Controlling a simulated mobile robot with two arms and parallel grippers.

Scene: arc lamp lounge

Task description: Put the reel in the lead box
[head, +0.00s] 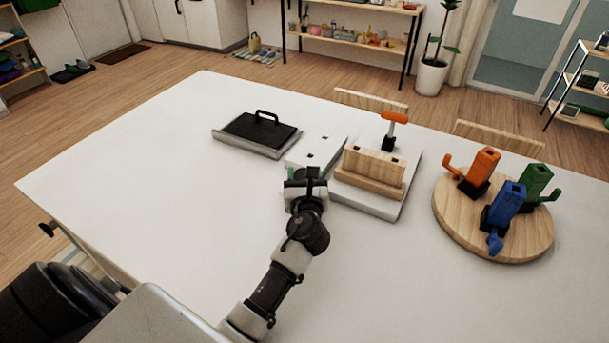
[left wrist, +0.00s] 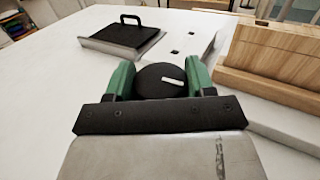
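My left gripper (head: 306,176) is over the middle of the white table, just in front of a white slab. In the left wrist view its green fingers (left wrist: 160,78) are closed on both sides of a round black piece with a short white mark, which looks like the reel (left wrist: 158,82). In the head view the gripper mostly hides this piece. A shallow grey box with a black handled top (head: 258,130), possibly the lead box, sits behind and left of the gripper; it also shows in the left wrist view (left wrist: 122,36). My right gripper is not in view.
The white slab (head: 318,149) has small dark square holes. Right of it, a wooden block (head: 372,170) and an orange-handled tool (head: 394,122) stand on a pale base. A round wooden board (head: 465,232) holds orange, blue and green pieces. The table's left side is clear.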

